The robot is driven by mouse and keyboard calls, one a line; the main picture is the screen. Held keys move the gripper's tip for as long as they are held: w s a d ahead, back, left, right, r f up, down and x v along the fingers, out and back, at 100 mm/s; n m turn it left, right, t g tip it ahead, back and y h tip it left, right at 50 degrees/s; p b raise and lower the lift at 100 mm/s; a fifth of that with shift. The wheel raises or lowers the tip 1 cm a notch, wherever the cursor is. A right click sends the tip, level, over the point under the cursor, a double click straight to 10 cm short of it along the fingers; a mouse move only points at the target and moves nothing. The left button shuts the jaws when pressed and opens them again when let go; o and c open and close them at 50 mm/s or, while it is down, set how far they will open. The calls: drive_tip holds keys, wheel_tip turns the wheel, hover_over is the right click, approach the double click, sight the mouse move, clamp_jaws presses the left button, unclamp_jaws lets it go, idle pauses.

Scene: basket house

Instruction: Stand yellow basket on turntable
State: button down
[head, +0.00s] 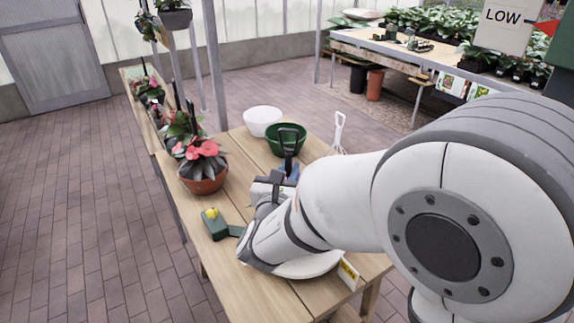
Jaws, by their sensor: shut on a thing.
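My arm reaches from the right over the wooden table (228,270). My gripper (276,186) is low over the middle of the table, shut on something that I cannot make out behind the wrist. No yellow basket can be clearly seen. A white round disc (308,268), which looks like the turntable, lies near the front of the table. My forearm and wrist cover much of it, so I cannot tell what is on it.
A green bowl-like basket (287,141) and a white one (262,121) stand at the back. A potted red-flowered plant (203,172) is at left. A green tool with a yellow part (214,222) lies by the left edge. A yellow-marked card (347,273) stands at the front right.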

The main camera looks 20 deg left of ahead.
drive_tip(key=shift+r, duration=0.1)
drive_tip(key=c, duration=1.4)
unclamp_jaws()
drive_tip(key=shift+f, duration=0.2)
drive_tip(key=shift+r, duration=0.2)
drive_tip(key=s+d+b, duration=0.1)
drive_tip(key=s, duration=1.1)
drive_tip(key=shift+f, duration=0.1)
